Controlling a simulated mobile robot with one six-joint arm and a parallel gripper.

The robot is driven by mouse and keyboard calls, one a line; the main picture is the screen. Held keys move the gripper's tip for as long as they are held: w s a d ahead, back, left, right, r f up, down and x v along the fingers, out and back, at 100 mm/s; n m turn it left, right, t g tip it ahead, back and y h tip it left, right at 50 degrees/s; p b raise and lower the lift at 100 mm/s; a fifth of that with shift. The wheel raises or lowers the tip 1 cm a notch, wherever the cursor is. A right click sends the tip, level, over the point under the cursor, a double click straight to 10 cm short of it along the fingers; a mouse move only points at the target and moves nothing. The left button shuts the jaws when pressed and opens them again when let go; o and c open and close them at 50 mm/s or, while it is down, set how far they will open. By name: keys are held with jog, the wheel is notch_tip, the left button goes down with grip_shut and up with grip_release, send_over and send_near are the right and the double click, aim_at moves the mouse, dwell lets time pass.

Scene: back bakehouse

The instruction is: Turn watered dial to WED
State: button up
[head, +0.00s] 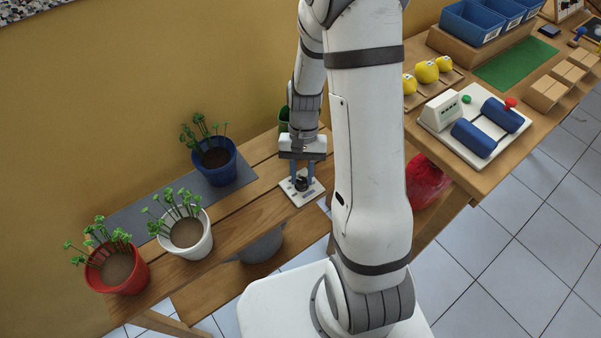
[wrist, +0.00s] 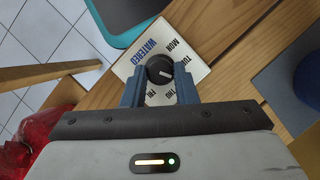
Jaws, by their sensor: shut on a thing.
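The watered dial is a white plate (head: 312,193) on the wooden bench, with a round black knob (wrist: 159,69). In the wrist view the plate (wrist: 184,42) reads WATERED, MON, TUE, THU and FRI. WED is not visible; my right finger covers that part of the plate. A white pointer line on the knob points right and slightly down, below TUE, towards that finger. My gripper (wrist: 160,78) has one blue-grey finger on each side of the knob and is shut on it. In the head view my gripper (head: 307,176) points down over the plate.
A blue pot (head: 225,172), white pot (head: 205,241) and red pot (head: 131,277) of seedlings stand left of the dial. A green pot (head: 284,117) is close behind my wrist. Right of my arm, another bench holds lemons (head: 427,72) and a white-based device (head: 432,125).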

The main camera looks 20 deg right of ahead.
jog(key=shift+s+f+m, duration=0.1)
jog(key=shift+s+m, duration=0.1)
jog(key=shift+m, duration=0.1)
dwell(0.4)
jog(key=o, duration=1)
jog(key=shift+w, duration=0.1)
jog(key=v, duration=0.8)
jog(key=shift+p, duration=0.3)
